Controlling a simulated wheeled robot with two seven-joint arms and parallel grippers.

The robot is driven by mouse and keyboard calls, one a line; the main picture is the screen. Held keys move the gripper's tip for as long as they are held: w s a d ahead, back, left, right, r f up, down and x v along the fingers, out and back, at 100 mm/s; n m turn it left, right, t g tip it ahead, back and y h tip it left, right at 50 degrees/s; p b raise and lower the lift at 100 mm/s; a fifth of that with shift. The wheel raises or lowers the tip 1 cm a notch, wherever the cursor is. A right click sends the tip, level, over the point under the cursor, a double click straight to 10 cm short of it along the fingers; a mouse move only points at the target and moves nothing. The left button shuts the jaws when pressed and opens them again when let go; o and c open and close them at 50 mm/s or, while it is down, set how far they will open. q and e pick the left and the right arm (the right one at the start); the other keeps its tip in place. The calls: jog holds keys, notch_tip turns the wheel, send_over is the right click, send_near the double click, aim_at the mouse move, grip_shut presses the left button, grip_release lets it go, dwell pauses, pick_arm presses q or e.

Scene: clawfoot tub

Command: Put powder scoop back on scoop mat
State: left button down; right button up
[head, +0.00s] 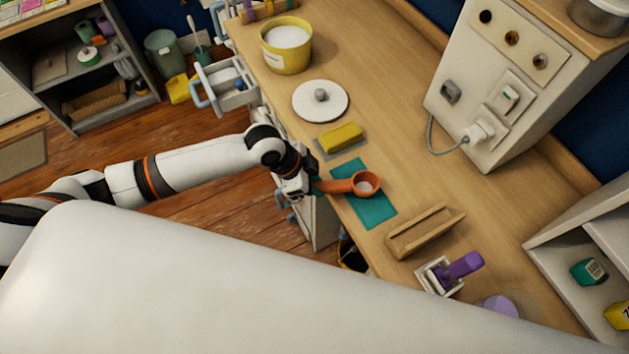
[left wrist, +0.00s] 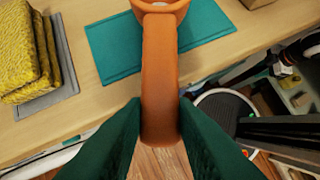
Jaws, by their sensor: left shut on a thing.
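The orange powder scoop (head: 366,184) has a round cup with pale stuff inside. My left gripper (head: 312,186) is shut on its handle, and the cup end points away from the gripper. In the left wrist view the handle (left wrist: 160,85) runs up between the two dark green fingers (left wrist: 160,125). The teal scoop mat (head: 372,212) lies flat near the counter's front edge, and the scoop's cup is over it in the head view. The mat also shows behind the cup in the left wrist view (left wrist: 112,48). I cannot tell whether the scoop touches it. My right gripper is not in view.
A yellow sponge (head: 340,137) on a grey pad lies beside the mat. A white lid (head: 320,100) and a yellow tub of powder (head: 287,45) stand farther back. A wooden holder (head: 425,231) and a purple-handled tool (head: 460,267) are on the other side.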

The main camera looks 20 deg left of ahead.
pick_arm(q)
jog(key=shift+r, duration=0.1)
jog(key=shift+f, duration=0.25)
dwell(0.5)
jog(key=shift+f+b, duration=0.35)
jog(key=shift+f, duration=0.15)
dwell(0.3)
jog(key=c, duration=1.1)
grip_release()
jog(key=shift+r, duration=0.15)
